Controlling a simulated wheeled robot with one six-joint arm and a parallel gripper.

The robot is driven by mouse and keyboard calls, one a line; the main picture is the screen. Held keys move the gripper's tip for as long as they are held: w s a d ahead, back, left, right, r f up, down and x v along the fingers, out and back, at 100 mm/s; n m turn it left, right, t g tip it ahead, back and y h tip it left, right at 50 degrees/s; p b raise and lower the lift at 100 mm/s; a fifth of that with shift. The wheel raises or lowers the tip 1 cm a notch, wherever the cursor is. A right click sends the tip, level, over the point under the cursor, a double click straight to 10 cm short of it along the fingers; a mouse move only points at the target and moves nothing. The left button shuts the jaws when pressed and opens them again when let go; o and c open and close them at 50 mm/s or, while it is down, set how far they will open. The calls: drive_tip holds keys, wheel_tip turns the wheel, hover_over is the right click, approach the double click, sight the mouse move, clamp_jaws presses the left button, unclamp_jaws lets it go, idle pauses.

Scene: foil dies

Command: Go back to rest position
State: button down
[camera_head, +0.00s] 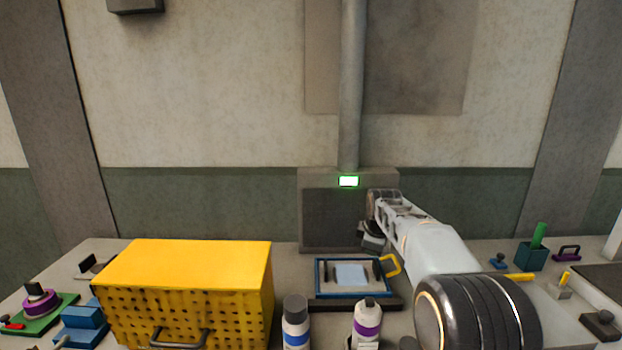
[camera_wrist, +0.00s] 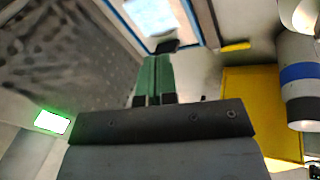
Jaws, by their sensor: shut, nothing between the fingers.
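My gripper (camera_head: 373,240) is at the end of my arm, just above and behind the blue-framed tray (camera_head: 320,281) in the head view. In the wrist view, the two green fingers of my gripper (camera_wrist: 156,62) lie side by side, shut with nothing between them. The tray's blue frame (camera_wrist: 190,17) shows past the fingertips, with a pale sheet (camera_wrist: 152,14) inside it. A dark piece beyond the fingertips is too blurred to name. In the head view the pale sheet (camera_head: 350,274) lies flat in the tray, and a yellow handle-like piece (camera_head: 393,264) stands at its right.
A yellow perforated box (camera_head: 185,265) stands left of the tray. A blue-banded bottle (camera_head: 296,325) and a purple-banded bottle (camera_head: 367,322) stand in front. A grey unit with a green light (camera_head: 348,181) is behind. A teal holder (camera_head: 531,256) and small items lie right.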

drive_tip(key=s+r+m, duration=0.2)
drive_tip(key=s+m, duration=0.4)
drive_tip(key=s, duration=0.9)
drive_tip(key=s+f+m, duration=0.3)
drive_tip(key=s+m, duration=0.1)
drive_tip(key=s, duration=0.4)
drive_tip(key=s+f+m, duration=0.3)
drive_tip(key=s+m, duration=0.1)
drive_tip(key=s, duration=0.4)
drive_tip(key=shift+s, duration=0.3)
